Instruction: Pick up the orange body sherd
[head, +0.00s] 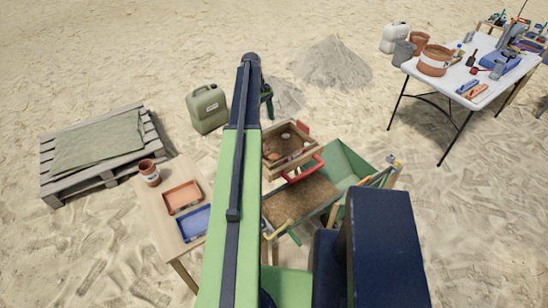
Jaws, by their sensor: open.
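I cannot make out the orange body sherd for certain. Several small dark and pale pieces (286,136) lie in a wooden-sided box (268,161) near the middle, too small to tell apart. The long green and dark link of my arm rises across the picture and covers the left edge of this box.
A small table (160,225) at left bears an orange tray (182,197), a blue tray (194,223) and a pot (149,173). A pallet (60,190), jerrycan (207,108) and white table (420,72) stand around.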

